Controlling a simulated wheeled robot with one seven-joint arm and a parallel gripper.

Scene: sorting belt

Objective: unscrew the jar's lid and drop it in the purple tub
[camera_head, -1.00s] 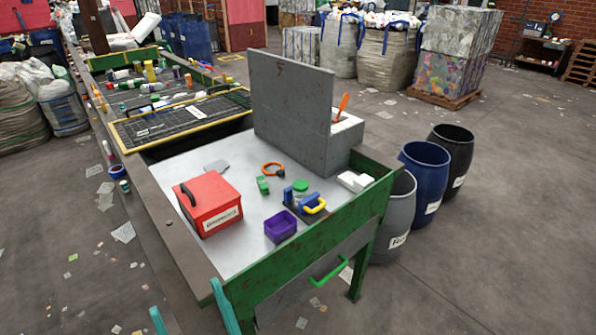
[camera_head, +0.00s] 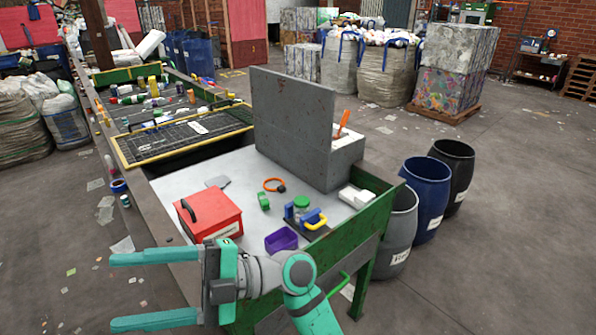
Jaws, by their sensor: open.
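The jar with its green lid (camera_head: 301,202) stands on the metal table near its front right, by a blue and yellow clamp-like fixture (camera_head: 305,218). The lid is on top of the jar; the jar's body is mostly hidden. The purple tub (camera_head: 281,240) sits on the table just left of and in front of the fixture, and looks empty. My gripper (camera_head: 155,290) is in the lower left, in front of the table's near edge and away from the jar. Its two teal fingers point left, wide apart, with nothing between them.
A red box with a black handle (camera_head: 209,214) stands left of the tub. A green object (camera_head: 264,201) and an orange ring (camera_head: 273,185) lie behind. A tall grey panel (camera_head: 293,120) rises at the back. The table's green rim (camera_head: 375,218) borders the right side.

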